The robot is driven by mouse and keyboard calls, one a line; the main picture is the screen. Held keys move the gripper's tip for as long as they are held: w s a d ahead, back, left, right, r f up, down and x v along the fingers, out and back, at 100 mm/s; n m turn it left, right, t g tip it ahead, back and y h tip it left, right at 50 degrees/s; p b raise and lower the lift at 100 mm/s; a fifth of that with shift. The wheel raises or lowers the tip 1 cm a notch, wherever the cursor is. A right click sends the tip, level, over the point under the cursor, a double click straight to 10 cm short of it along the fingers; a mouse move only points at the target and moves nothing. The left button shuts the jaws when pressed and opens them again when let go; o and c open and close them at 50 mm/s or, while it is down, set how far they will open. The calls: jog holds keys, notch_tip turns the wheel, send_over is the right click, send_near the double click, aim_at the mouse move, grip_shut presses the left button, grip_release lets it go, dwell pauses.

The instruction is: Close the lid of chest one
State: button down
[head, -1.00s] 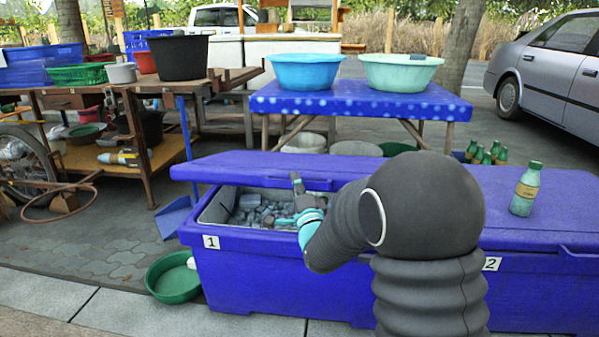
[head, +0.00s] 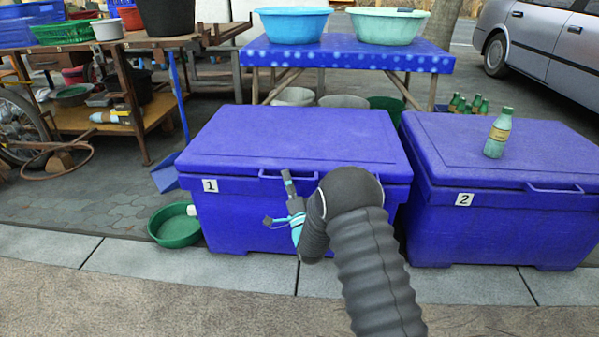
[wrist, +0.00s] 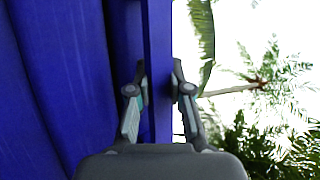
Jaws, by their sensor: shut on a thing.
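Chest one (head: 235,220), a blue cooler box with a white "1" label, stands left of centre in the head view. Its lid (head: 290,135) lies flat over the box and its inside is hidden. My gripper (head: 284,178) is at the front edge of the lid, at its handle (head: 262,177). In the wrist view, the two fingers of my gripper (wrist: 158,92) are on either side of a blue bar, the handle (wrist: 157,60), and shut on it. My arm hides part of the chest's front right.
Chest two (head: 500,225), shut with a bottle (head: 498,133) on its lid, stands close on the right. A green basin (head: 175,226) is on the ground at left. A blue table (head: 345,52) with two basins stands behind. The pavement in front is clear.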

jog(key=shift+s+a+f, duration=0.15)
jog(key=shift+s+f, duration=0.05)
jog(key=shift+f, duration=0.3)
jog(key=shift+s+a+f, duration=0.1)
jog(key=shift+s+f, duration=0.1)
jog(key=shift+f, duration=0.25)
jog(key=c, duration=1.1)
grip_release()
jog(key=shift+f, duration=0.1)
jog(key=shift+o, duration=0.2)
jog(key=shift+w+d+r, duration=0.15)
jog(key=shift+d+r, duration=0.1)
jog(key=shift+r, duration=0.05)
jog(key=v, duration=1.2)
jog(key=shift+f, duration=0.15)
jog(key=shift+w+n, duration=0.1)
jog(key=shift+n, duration=0.2)
